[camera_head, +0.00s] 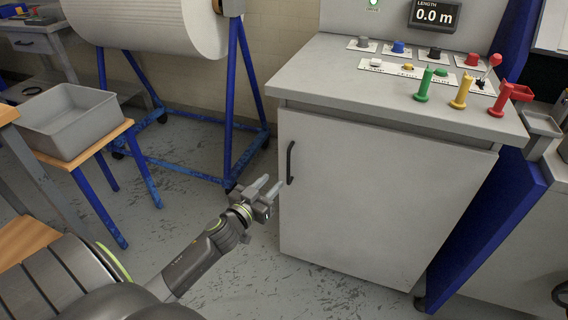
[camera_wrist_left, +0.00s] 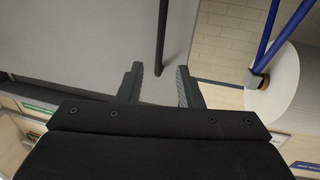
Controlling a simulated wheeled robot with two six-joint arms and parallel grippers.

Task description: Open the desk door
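The desk is a grey cabinet with a flat door (camera_head: 360,195) on its front, and the door looks shut. A black vertical bar handle (camera_head: 290,162) sits near the door's left edge. My left gripper (camera_head: 272,188) is open and empty, just left of and slightly below the handle in the head view. In the left wrist view, the open fingers (camera_wrist_left: 160,85) point toward the handle (camera_wrist_left: 161,45), which lies ahead of the gap between them. No contact with the handle shows. My right gripper is not in view.
The desk top (camera_head: 400,95) carries several coloured buttons and levers, with a length display (camera_head: 434,15) above. A blue roll stand (camera_head: 232,100) with a white roll (camera_head: 150,22) is behind on the left. A grey bin (camera_head: 72,118) rests on a wooden-topped stand. Floor before the door is clear.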

